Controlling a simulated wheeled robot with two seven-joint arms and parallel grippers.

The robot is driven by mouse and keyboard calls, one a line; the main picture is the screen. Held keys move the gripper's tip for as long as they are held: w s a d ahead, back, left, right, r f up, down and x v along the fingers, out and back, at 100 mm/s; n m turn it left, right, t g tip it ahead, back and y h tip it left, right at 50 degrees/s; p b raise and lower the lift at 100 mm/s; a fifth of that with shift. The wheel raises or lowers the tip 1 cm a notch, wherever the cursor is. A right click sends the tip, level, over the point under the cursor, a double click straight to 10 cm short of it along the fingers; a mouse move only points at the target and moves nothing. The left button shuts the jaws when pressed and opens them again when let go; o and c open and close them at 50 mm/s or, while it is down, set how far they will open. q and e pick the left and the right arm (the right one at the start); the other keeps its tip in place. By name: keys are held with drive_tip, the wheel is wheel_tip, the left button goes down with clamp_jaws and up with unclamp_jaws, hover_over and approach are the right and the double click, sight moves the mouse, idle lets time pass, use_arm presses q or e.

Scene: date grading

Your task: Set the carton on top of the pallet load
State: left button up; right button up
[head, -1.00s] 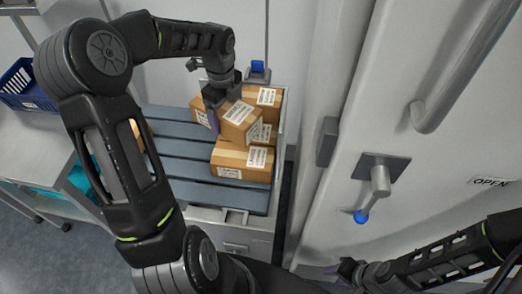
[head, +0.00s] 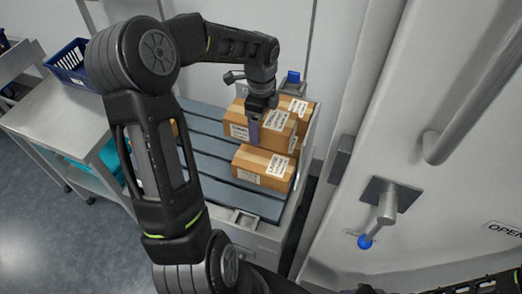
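The carton (head: 283,134) is a brown box with tape and white labels. It sits at the upper part of the pallet load, above a lower front carton (head: 263,163) and in front of a rear carton (head: 299,103). My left gripper (head: 254,128) points down over it, with one finger against its near face; the other finger is hidden. The gripper appears shut on it. Whether its underside touches the load is hidden. The slatted grey pallet (head: 205,146) lies beneath. My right gripper is out of view; only a dark sliver of that arm shows at the bottom edge.
A large white door with a handle (head: 385,208) tipped with a blue knob stands close on the right. A steel cart (head: 75,115) with a blue basket (head: 70,62) stands at left. The pallet's left slats are mostly clear, partly hidden by my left arm.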

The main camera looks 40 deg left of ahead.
use_arm(q)
wheel_tip(320, 180, down, 6)
drive_tip(key=shift+r, duration=0.15)
drive_tip(key=shift+f, duration=1.9)
drive_tip(key=shift+f, duration=0.1)
drive_tip(key=o, duration=2)
drive_tip(key=shift+c, duration=0.2)
wheel_tip(320, 180, up, 12)
drive_tip(key=shift+r, duration=0.1)
